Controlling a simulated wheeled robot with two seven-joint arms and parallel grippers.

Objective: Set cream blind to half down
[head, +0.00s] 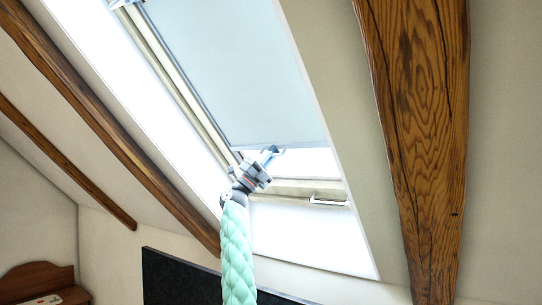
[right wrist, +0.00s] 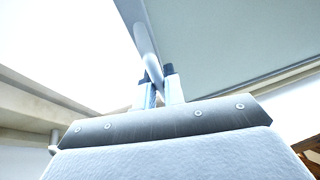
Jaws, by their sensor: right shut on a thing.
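The blind (head: 235,70) hangs in the sloping roof window and looks pale grey-blue in this light. It covers most of the glass, with a bright strip bare below its lower edge. My right gripper (head: 270,154) is at this lower edge, shut on the blind's pull bar. In the right wrist view, the two fingertips (right wrist: 160,80) close around the pale round bar (right wrist: 147,45), and the blind's cloth (right wrist: 230,45) spreads to the right. My left gripper is not in view.
The window frame (head: 185,85) runs along the blind's left side. A window handle (head: 330,202) sits on the lower frame. A thick wooden beam (head: 415,130) stands to the right, and a dark panel (head: 180,280) is below.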

